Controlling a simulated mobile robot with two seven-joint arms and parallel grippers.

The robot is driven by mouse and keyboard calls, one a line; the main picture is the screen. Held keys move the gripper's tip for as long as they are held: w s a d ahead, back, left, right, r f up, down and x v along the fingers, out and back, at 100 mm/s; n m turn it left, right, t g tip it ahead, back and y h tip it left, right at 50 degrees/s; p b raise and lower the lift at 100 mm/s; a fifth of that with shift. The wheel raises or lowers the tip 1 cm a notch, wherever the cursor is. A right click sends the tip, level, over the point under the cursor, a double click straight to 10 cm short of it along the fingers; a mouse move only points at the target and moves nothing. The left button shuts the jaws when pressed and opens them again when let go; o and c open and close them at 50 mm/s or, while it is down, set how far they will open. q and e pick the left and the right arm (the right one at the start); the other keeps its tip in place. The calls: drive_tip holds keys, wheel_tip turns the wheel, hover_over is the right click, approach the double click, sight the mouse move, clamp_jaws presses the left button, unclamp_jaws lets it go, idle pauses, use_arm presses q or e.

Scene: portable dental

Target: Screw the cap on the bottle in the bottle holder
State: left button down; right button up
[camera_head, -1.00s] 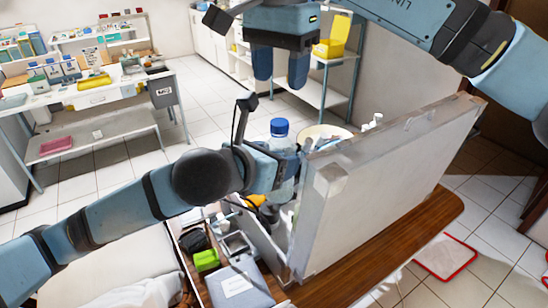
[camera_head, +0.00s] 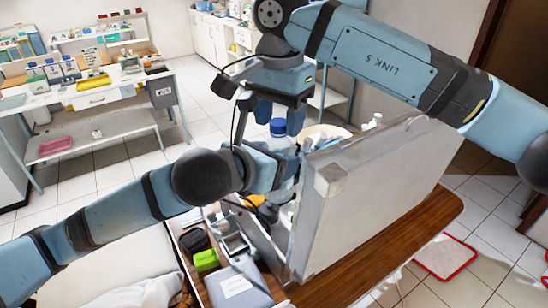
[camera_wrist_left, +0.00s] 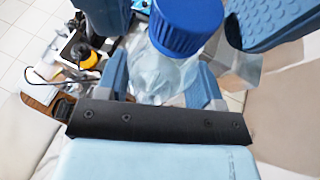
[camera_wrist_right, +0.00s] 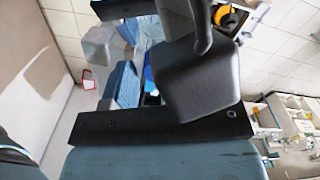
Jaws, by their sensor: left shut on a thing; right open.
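A clear bottle (camera_wrist_left: 158,80) with a blue cap (camera_wrist_left: 187,28) on its top shows in the left wrist view. The cap also shows in the head view (camera_head: 278,128). My left gripper (camera_wrist_left: 160,82) is shut on the bottle, one finger on each side below the cap. My right gripper (camera_head: 279,114) is open and points down just above the cap, its fingers on either side of it. In the right wrist view, only a sliver of the cap (camera_wrist_right: 149,73) shows behind my own parts. I cannot tell how tightly the cap sits. The bottle holder is mostly hidden.
An open grey case lid (camera_head: 375,195) stands upright on the wooden table (camera_head: 400,240), close to the right of the bottle. A white bowl (camera_head: 325,133) is behind it. A green box (camera_head: 206,260) and small items lie front left of the bottle.

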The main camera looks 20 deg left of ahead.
drive_tip(key=c, duration=0.9)
drive_tip(key=m, duration=0.4)
drive_tip(key=shift+c, duration=0.2)
drive_tip(key=m, duration=0.5)
drive_tip(key=shift+m, duration=0.4)
drive_tip(key=o, duration=1)
